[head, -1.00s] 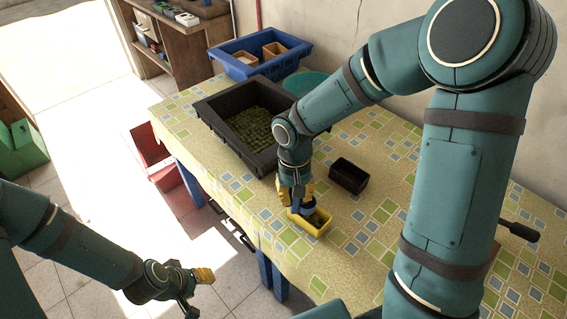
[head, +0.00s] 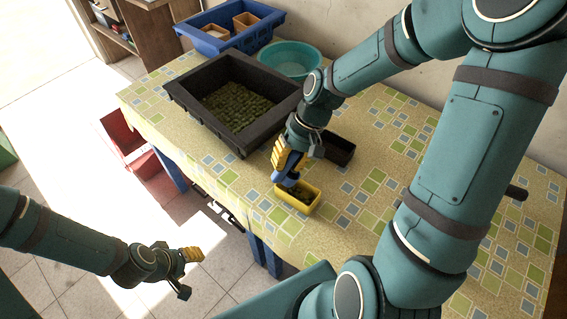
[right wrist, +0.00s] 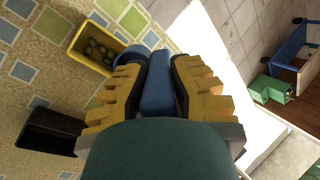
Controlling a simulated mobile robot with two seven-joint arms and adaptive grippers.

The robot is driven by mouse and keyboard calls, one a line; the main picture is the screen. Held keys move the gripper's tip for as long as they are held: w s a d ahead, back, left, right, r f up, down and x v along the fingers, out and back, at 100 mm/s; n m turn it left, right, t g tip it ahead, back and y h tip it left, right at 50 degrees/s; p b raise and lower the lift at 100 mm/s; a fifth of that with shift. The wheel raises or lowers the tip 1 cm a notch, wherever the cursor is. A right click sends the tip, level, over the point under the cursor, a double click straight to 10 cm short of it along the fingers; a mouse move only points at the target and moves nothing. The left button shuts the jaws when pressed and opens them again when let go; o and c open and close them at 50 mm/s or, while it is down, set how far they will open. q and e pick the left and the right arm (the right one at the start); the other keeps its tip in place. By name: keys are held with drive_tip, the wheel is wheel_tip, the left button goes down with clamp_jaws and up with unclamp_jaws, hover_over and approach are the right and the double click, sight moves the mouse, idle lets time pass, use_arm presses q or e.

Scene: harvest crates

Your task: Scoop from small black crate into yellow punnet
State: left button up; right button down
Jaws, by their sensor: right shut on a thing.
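The yellow punnet (head: 303,205) stands on the table with several small green items in it. It also shows in the right wrist view (right wrist: 76,58). The small black crate (head: 340,147) stands just behind and to the right of it; its inside looks dark and I cannot tell what it holds. My right gripper (head: 287,165) is shut on a blue scoop (right wrist: 157,92) and is just above the punnet's back left edge. The scoop's lower end is at the punnet's rim. My left gripper (head: 186,270) hangs over the floor in front of the table, seemingly open and empty.
A large black crate (head: 182,92) full of green produce stands behind left. A blue crate (head: 213,46) with small boxes and a teal basin (head: 290,52) are at the back. A red crate (head: 118,135) is on the floor. The tabletop right of the punnet is clear.

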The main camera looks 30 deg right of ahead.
sight(293, 175)
drive_tip(key=d+f+y+b, duration=0.1)
drive_tip(key=y+b, duration=0.1)
drive_tip(key=d+f+y+b, duration=0.1)
drive_tip(key=y+b, duration=0.1)
drive_tip(key=shift+s+d+f+t, duration=0.15)
drive_tip(key=shift+d+f+t, duration=0.05)
drive_tip(key=shift+t, duration=0.2)
drive_tip(key=shift+s+d+f+y+b, duration=0.15)
drive_tip(key=shift+d+f+y+b, duration=0.35)
drive_tip(key=shift+y+b, duration=0.4)
drive_tip(key=shift+s+d+n+y, duration=0.1)
drive_tip(key=shift+d+n+y, duration=0.25)
drive_tip(key=shift+y, duration=0.55)
wheel_tip(293, 175, up, 5)
drive_tip(key=p, duration=0.3)
drive_tip(key=shift+p, duration=0.4)
